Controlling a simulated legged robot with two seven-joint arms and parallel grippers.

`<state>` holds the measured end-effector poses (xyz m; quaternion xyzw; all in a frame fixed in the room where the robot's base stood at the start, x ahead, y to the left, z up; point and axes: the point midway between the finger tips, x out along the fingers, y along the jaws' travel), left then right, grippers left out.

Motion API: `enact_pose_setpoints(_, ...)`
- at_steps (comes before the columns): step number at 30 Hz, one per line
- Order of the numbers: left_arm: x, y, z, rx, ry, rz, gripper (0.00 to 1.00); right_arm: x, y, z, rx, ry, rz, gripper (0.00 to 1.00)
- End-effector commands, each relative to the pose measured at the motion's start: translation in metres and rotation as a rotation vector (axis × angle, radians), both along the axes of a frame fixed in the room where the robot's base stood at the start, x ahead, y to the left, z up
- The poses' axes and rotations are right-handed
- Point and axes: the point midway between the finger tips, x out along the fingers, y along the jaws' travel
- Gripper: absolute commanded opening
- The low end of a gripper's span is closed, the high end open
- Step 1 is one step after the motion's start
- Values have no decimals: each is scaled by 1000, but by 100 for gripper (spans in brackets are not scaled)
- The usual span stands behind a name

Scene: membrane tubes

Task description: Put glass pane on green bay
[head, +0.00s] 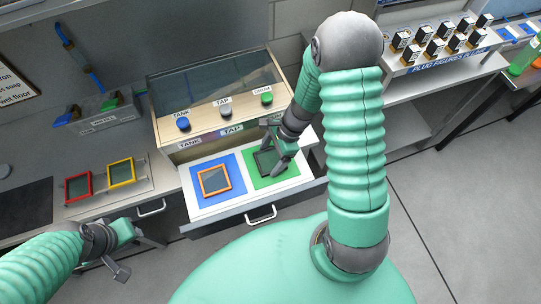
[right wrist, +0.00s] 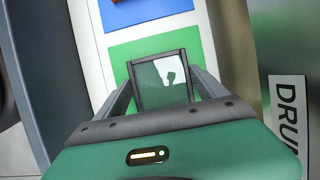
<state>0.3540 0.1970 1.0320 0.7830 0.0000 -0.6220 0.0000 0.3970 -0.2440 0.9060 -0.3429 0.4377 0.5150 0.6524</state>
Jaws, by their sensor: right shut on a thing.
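The glass pane (head: 265,160) has a dark frame and lies flat at the green bay (head: 286,174) in the pulled-out drawer. My right gripper (head: 273,151) is shut on the pane. In the right wrist view the pane (right wrist: 163,80) sits between both fingers, with the green bay (right wrist: 125,53) around and behind it. I cannot tell whether the pane touches the bay. My left gripper (head: 122,254) is at the lower left, away from the pane; its jaw opening is unclear.
An orange-framed pane (head: 214,180) lies on the blue bay (head: 200,167) beside the green one. A cabinet (head: 215,138) with knobs rises behind the drawer.

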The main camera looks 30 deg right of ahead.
Motion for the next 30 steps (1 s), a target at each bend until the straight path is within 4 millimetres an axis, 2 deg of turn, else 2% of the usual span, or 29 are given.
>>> enact_pose_setpoints(4, 0, 0, -3, 0, 0, 0, 36, 0, 0, -3, 1, 0, 0, 32)
enact_pose_setpoints(5, 0, 0, -2, 0, 0, 0, 36, 0, 0, -2, 1, 0, 0, 84)
enact_pose_setpoints(9, 0, 0, -2, 0, 0, 0, 36, 0, 0, -2, 0, 0, 0, 100)
enact_pose_setpoints(18, 0, 0, -2, 0, 0, 0, 36, 0, 0, -2, 0, 1, -1, 100)
enact_pose_setpoints(22, 0, 0, 1, 0, 0, 0, 36, 0, -2, 5, 0, -1, 0, 100)
enact_pose_setpoints(26, 0, 0, 4, 0, 0, 0, 36, -1, -11, 29, -2, -5, -1, 100)
enact_pose_setpoints(30, 0, 0, 7, 0, 0, 0, 36, -5, -26, 64, -2, -6, 0, 100)
